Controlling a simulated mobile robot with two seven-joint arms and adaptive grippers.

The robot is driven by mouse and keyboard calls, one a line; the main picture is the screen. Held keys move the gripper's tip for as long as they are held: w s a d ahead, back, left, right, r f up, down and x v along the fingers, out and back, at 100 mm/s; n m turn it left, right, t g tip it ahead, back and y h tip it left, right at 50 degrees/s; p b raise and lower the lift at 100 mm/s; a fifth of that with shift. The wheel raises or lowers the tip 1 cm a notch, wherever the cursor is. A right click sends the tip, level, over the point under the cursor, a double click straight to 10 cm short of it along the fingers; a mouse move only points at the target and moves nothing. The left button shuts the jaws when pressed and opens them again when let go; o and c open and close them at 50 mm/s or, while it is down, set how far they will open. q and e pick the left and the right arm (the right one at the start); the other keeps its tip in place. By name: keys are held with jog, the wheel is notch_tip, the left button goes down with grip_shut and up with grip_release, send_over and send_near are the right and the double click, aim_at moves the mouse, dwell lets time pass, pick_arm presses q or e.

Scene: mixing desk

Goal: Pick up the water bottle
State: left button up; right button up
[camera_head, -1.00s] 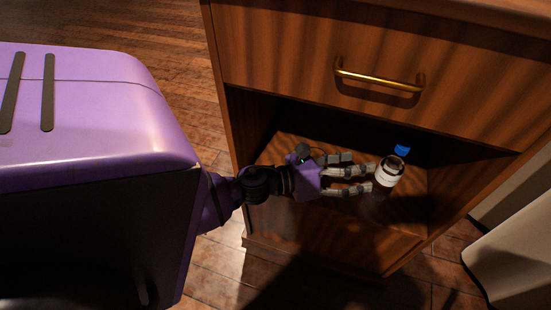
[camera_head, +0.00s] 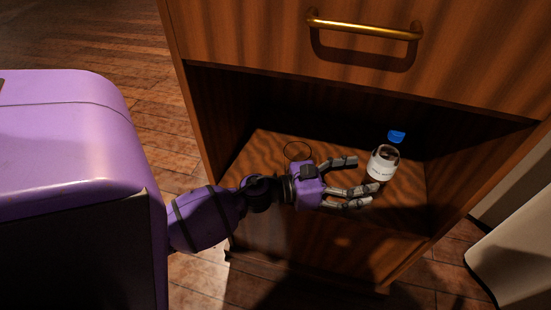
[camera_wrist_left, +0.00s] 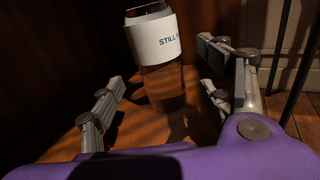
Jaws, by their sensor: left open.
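The water bottle (camera_head: 383,162) is clear with a white label and a blue cap. It stands upright on the lower shelf of the wooden cabinet, towards the right. My left gripper (camera_head: 360,182) is open, with its fingers reaching towards the bottle from the left. One finger overlaps the bottle's lower left edge in the head view; I cannot tell whether it touches. In the left wrist view the bottle (camera_wrist_left: 154,40) stands ahead, between and beyond the spread fingers (camera_wrist_left: 160,95), its cap cut off by the frame. My right gripper is not in view.
The cabinet's drawer front with a brass handle (camera_head: 364,26) hangs above the open shelf (camera_head: 270,147). Cabinet walls bound the shelf on the left and right. A pale object (camera_head: 515,255) stands on the floor at the right.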

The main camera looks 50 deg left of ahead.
aim_at(379, 173)
pick_arm(q)
jog(key=x, duration=0.5)
jog(key=shift+w+d, duration=0.2)
jog(key=shift+w, duration=0.15)
jog(key=c, duration=0.6)
jog(key=shift+r, duration=0.15)
jog(key=c, duration=1.2)
